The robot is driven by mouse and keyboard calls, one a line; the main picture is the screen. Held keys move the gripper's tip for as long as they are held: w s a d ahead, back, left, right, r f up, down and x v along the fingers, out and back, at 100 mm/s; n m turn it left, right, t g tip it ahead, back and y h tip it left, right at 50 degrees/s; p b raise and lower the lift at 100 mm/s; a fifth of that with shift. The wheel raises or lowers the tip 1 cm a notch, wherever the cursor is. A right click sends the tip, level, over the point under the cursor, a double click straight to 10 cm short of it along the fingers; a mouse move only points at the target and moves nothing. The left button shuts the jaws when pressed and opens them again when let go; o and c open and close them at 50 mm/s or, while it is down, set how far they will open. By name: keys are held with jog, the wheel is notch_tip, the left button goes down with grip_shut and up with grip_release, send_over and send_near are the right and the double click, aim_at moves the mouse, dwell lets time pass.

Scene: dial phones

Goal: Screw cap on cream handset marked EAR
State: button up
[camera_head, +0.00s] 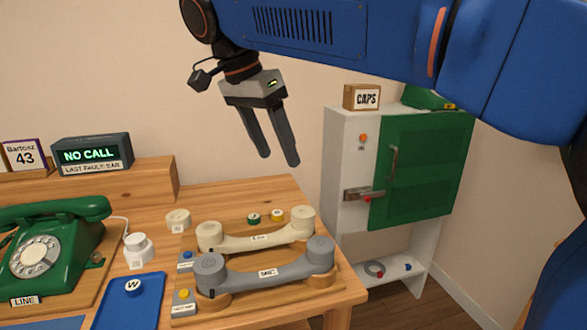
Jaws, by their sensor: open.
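A cream handset (262,240) lies on a wooden rack (345,284) at the table's right side. It has a round end at each side, and its label is too small to read. A round cream piece (178,217) sits on the table left of the handset. A small white stacked piece (138,249) stands further left. I cannot tell whether either is a cap, and no EAR mark is legible on the handset. My gripper (279,160) is open and empty, pointing down in the air above and behind the handset.
A grey handset (265,276) lies in front of the cream one. The display (92,154) reads NO CALL, LAST FAULT: EAR. A CAPS box (362,97) tops the cabinet (345,150) at right.

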notch_tip(320, 180, down, 3)
jog(key=w+d+n+y, duration=0.1)
jog(key=d+n, duration=0.1)
jog(key=n, duration=0.5)
jog(key=n+g+y, duration=0.1)
jog(key=n+g, duration=0.1)
jog(key=n, duration=0.9)
send_near(303, 211)
jog(key=n, duration=0.2)
jog(key=d+f+n+y, duration=0.1)
jog(key=n, duration=0.1)
jog(key=f+n, duration=0.1)
jog(key=n, duration=0.1)
jog(key=shift+d+y, duration=0.2)
jog(key=shift+y, duration=0.1)
jog(key=shift+f, duration=3)
jog(key=shift+n, duration=0.4)
jog(key=n, duration=0.4)
jog(key=shift+n, duration=0.4)
